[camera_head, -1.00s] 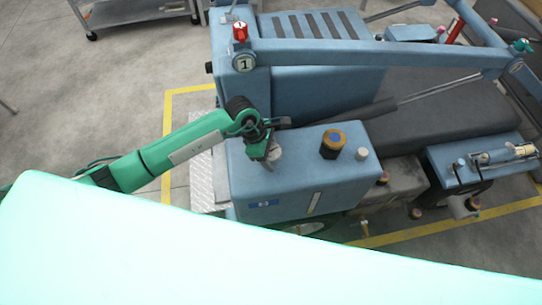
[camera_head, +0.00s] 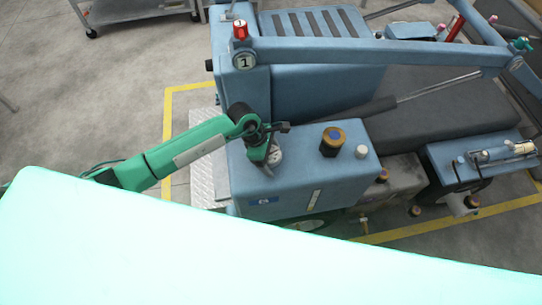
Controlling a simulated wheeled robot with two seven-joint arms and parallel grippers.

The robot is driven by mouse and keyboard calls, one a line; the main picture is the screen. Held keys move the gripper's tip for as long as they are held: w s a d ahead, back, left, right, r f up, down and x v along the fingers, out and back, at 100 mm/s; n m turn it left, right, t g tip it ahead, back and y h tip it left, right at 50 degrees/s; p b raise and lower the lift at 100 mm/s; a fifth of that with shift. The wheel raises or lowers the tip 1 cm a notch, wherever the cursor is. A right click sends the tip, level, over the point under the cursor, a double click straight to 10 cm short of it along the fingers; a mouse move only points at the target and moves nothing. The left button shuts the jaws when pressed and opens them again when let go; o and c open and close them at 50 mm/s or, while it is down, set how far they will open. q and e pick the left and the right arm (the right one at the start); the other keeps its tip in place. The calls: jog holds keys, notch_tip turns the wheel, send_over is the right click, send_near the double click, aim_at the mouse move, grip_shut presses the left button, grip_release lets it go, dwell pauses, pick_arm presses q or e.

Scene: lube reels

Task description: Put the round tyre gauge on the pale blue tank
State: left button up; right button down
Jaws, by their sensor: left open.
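The pale blue tank (camera_head: 321,178) is a box with a flat top at the middle of the view. A small, pale, round thing, which looks like the round tyre gauge (camera_head: 276,156), shows at the left part of the tank's top, right beside my left gripper (camera_head: 268,164). My left gripper is open and points down close to the tank's top, with its fingers next to the gauge. The gripper partly hides the gauge, and I cannot tell whether they touch. My right gripper is not in view.
A black cap with an orange ring (camera_head: 332,142) and a pale knob (camera_head: 361,152) stand on the tank's right side. A blue beam (camera_head: 370,53) and a post with a red knob (camera_head: 240,30) rise behind. A grey trolley (camera_head: 135,12) stands at the back left.

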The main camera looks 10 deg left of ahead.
pick_arm(q)
jog(key=shift+r, duration=0.25)
jog(key=shift+w+a+r, duration=0.1)
jog(key=shift+a+r, duration=0.1)
jog(key=shift+r, duration=0.05)
jog(key=b+v, duration=0.3)
jog(key=v, duration=0.8)
jog(key=shift+r, duration=0.15)
jog(key=shift+d, duration=0.1)
